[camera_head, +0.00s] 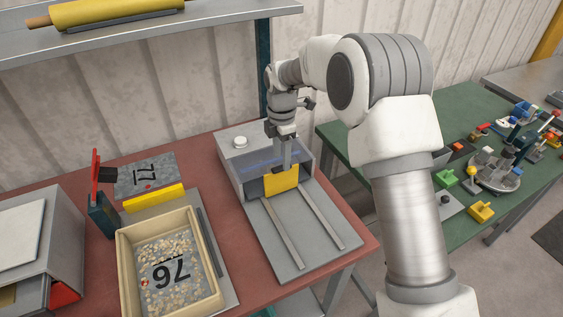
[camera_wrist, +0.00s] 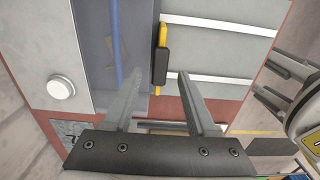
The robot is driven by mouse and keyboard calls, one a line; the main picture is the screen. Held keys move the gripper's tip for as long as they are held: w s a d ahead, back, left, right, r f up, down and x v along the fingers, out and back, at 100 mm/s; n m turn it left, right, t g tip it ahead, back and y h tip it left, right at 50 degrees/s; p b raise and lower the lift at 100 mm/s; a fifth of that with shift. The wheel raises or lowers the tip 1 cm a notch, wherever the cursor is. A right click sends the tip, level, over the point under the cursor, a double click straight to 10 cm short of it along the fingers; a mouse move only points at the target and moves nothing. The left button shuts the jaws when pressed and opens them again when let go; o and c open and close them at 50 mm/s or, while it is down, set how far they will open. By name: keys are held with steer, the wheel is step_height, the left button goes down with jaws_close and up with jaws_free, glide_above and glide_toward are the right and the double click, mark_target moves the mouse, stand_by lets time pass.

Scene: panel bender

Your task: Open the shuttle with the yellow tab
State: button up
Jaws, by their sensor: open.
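The shuttle is a grey box (camera_head: 235,146) on the red table, with a bluish see-through cover and a rail plate (camera_head: 292,235) in front. Its yellow tab (camera_head: 281,180) stands upright at the front of the box. In the wrist view the tab (camera_wrist: 163,36) shows edge-on with a dark block (camera_wrist: 160,67) on it. My gripper (camera_head: 285,168) is above and just behind the tab in the head view. In the wrist view my gripper (camera_wrist: 153,75) is open, and the tab and dark block lie just beyond and between its fingertips. I cannot tell whether they touch.
A white round button (camera_head: 240,142) sits on top of the box. A cream tray (camera_head: 122,250) of small pieces stands to the left, near a yellow bar (camera_head: 154,197) and a red upright plate (camera_head: 96,178). A green table (camera_head: 400,190) with several parts is at the right.

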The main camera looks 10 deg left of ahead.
mark_target(281, 167)
steer(key=shift+f, duration=1.5)
jaws_close()
stand_by(0.4)
